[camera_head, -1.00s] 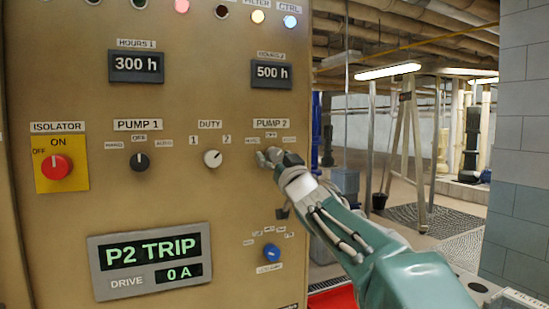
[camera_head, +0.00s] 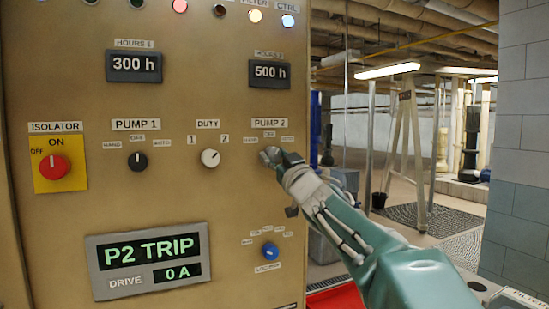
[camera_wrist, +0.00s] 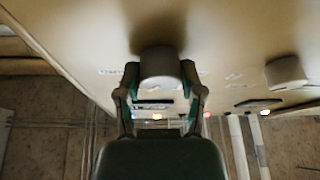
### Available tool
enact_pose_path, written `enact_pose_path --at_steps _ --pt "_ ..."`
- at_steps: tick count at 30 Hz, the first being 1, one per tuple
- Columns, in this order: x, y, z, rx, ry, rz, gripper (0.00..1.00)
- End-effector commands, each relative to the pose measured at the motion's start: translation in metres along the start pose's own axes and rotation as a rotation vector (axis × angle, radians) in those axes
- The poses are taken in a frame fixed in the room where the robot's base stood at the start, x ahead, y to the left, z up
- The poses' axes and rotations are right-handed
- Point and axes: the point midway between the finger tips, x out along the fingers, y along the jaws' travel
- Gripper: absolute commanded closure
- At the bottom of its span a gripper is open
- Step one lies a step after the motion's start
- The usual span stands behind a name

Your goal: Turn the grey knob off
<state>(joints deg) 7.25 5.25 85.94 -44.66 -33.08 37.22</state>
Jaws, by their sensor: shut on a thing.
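The tan control panel (camera_head: 215,95) carries a pump 2 switch with a knob under the label PUMP 2 (camera_head: 269,121). The knob's pointer and exact angle are hidden. Small position labels (camera_head: 269,134) show above it.
A dark pump 1 knob (camera_head: 138,161), a white duty knob (camera_head: 210,158), a red isolator knob (camera_head: 54,167) and a blue knob (camera_head: 270,251) are on the same panel. The display (camera_head: 150,262) reads P2 TRIP. Open floor lies to the right.

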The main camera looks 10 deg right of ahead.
Motion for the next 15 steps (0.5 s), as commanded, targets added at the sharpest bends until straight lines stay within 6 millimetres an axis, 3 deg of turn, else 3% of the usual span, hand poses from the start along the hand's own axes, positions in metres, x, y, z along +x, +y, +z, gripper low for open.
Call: enact_pose_path --at_steps 15 --pt "0.0005 0.0006 -0.0010 -0.384 -0.008 -0.159 0.97"
